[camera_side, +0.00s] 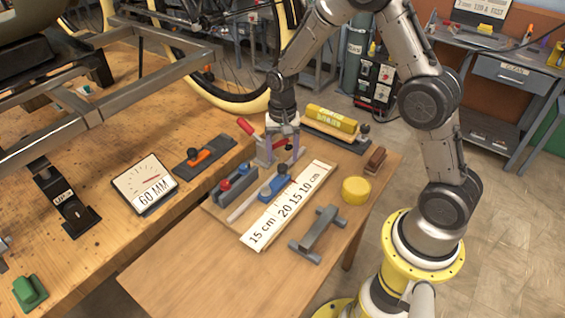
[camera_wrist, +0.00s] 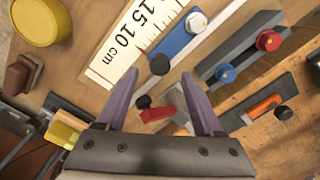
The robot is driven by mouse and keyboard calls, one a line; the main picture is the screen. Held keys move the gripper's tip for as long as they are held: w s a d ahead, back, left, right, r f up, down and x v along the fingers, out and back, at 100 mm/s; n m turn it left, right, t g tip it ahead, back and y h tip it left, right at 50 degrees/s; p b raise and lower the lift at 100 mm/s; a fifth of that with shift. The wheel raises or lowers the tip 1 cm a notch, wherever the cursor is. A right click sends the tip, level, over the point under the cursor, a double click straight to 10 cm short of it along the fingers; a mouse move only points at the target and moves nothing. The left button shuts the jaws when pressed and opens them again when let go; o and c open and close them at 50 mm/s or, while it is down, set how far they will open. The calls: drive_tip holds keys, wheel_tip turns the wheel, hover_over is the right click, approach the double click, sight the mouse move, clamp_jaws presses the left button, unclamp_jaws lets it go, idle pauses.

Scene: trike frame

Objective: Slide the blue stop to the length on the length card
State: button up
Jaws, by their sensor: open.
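The blue stop (camera_side: 275,186) sits beside a white ruler strip (camera_side: 290,203) on the wooden board, near its middle. It has a dark knob on top, and a pale rod extends from it. The stop also shows in the wrist view (camera_wrist: 178,40), beyond my fingertips. My gripper (camera_side: 279,158) is open and empty, pointing down behind the stop. In the wrist view its purple fingers (camera_wrist: 159,75) are wide apart.
A grey rail with red and blue knobs (camera_side: 234,184) stands left of the stop. A red-handled clamp (camera_side: 250,135) is close by my fingers. A yellow disc (camera_side: 355,190) and a grey tool (camera_side: 319,232) lie right of the strip. The table's front is clear.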

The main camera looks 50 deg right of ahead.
sight(282, 166)
drive_tip(key=shift+f, duration=1.9)
drive_tip(key=shift+c, duration=0.3)
clamp_jaws()
